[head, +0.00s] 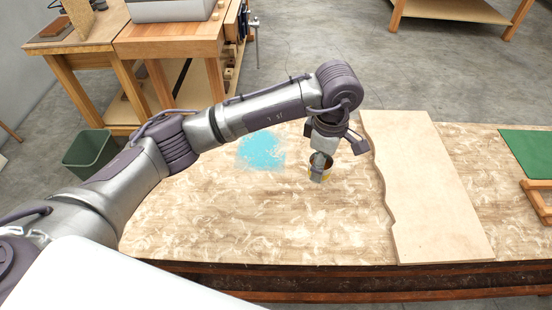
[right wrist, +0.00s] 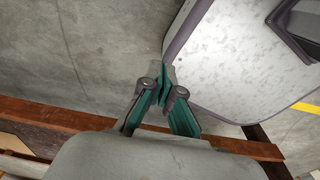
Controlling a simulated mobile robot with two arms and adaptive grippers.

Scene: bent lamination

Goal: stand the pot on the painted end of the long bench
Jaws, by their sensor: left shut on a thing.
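The pot (head: 328,170) is a small round tin with a dark inside and some yellow on its side. My left gripper (head: 320,168) is shut on its wall from above and hides part of it. The pot is upright over the long bench (head: 270,220); whether it touches the top I cannot tell. The painted patch, bright blue (head: 262,150), lies to the left of the pot, partly behind my left arm. It is clear of the pot. My right gripper (right wrist: 163,92) shows in the right wrist view with its teal-padded fingers together and nothing between them.
A pale board (head: 425,190) with a wavy edge lies across the bench just right of the pot. A green mat (head: 527,153) and a wooden frame (head: 537,202) are at the far right. A green bin (head: 88,153) stands on the floor at left. Shavings cover the bench.

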